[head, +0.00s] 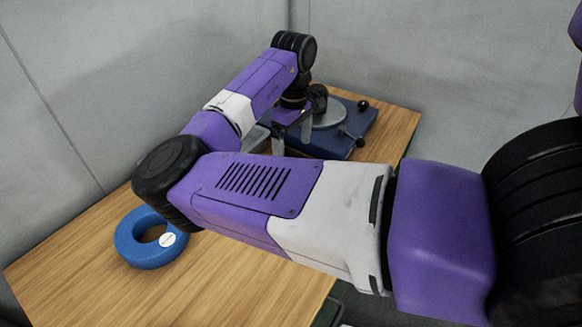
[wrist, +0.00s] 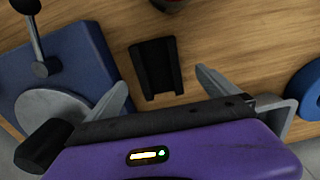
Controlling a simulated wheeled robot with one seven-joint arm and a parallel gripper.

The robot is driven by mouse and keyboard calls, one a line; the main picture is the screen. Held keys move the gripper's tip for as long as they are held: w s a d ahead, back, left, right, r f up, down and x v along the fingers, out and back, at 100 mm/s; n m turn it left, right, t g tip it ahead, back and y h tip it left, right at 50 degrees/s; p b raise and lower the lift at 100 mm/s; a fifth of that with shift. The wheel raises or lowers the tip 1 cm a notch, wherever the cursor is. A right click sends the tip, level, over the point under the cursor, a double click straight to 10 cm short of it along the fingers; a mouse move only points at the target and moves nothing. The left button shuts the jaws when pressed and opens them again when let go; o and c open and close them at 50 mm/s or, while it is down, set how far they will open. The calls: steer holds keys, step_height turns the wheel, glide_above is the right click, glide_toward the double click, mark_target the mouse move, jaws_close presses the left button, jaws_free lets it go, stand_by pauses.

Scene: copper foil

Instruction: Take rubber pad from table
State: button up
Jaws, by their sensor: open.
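A small black piece (wrist: 155,66), which looks like the rubber pad, lies on the wooden table (wrist: 225,40) in the wrist view. It has a lighter band along its middle and a notched lower end. My gripper (wrist: 162,84) is open, with one finger on each side of the lower end of the pad in the picture. The fingers look apart from it, and nothing is between them in their grip. In the head view my gripper (head: 291,134) points down over the far part of the table, and my arm hides the pad.
A blue device with a round grey plate (head: 328,113) and black knobs stands at the far right of the table, close beside my gripper. A blue ring (head: 140,250) with a white label lies at the left. A dark, reddish round thing (wrist: 173,4) is cut off at the wrist view's top. Walls stand behind.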

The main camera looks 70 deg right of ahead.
mark_target(293, 157)
steer(key=shift+w+d+f, duration=0.1)
steer(key=shift+f, duration=1.05)
steer(key=shift+d+f, duration=0.1)
steer(key=shift+f, duration=1)
steer(key=c, duration=1.6)
steer(key=shift+r, duration=0.1)
